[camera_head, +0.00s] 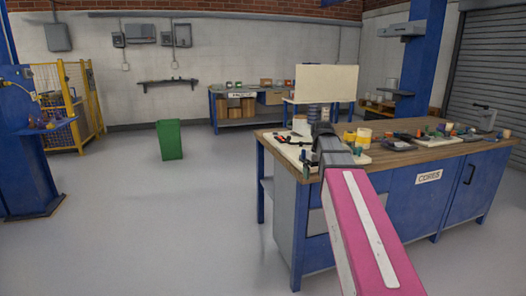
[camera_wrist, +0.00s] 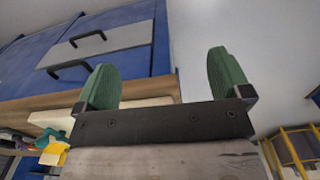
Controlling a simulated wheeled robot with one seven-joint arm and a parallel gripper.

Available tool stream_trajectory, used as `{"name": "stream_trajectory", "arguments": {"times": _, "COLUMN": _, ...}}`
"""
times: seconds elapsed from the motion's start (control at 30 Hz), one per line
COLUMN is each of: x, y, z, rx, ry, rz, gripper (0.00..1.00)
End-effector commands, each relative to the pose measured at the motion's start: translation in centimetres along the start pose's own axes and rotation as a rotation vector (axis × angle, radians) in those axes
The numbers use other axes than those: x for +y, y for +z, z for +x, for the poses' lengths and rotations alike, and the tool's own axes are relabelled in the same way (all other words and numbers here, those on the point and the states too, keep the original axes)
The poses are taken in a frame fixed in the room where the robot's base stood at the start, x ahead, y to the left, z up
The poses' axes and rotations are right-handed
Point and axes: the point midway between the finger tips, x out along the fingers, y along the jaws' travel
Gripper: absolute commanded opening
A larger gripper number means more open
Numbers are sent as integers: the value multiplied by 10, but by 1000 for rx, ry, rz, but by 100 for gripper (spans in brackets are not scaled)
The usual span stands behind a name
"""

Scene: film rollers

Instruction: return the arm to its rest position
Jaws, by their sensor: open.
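My arm (camera_head: 365,225) shows as a pink link with a white stripe, reaching forward from the lower right in the head view. Its dark wrist end is in front of the near left part of the workbench (camera_head: 398,184). The gripper's fingers cannot be made out clearly there. In the wrist view my gripper (camera_wrist: 164,82) has two green fingers standing wide apart, with nothing between them. Behind the fingers are the blue bench front with dark drawer handles and the grey floor.
The blue bench with a wooden top carries a pale board (camera_head: 362,155), a yellow-and-white roll (camera_head: 363,137) and several small parts. A green bin (camera_head: 170,140) stands on the floor. A yellow cage (camera_head: 75,105) is at left. The floor (camera_head: 160,220) left of the bench is clear.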

Motion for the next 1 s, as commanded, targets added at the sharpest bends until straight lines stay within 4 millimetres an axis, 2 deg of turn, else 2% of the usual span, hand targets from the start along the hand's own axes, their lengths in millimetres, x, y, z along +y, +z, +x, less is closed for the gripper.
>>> {"name": "stream_trajectory", "arguments": {"times": 0.27, "x": -10, "y": 15, "z": 59, "rx": -3, "ry": -1, "rz": 44, "gripper": 96}}
{"name": "stream_trajectory", "arguments": {"times": 0.47, "x": -23, "y": 36, "z": 125, "rx": -4, "ry": -1, "rz": 97, "gripper": 96}}
{"name": "stream_trajectory", "arguments": {"times": 0.8, "x": -48, "y": 86, "z": 227, "rx": -1, "ry": 0, "rz": 192, "gripper": 96}}
{"name": "stream_trajectory", "arguments": {"times": 1.0, "x": -61, "y": 118, "z": 273, "rx": 1, "ry": 0, "rz": 244, "gripper": 96}}
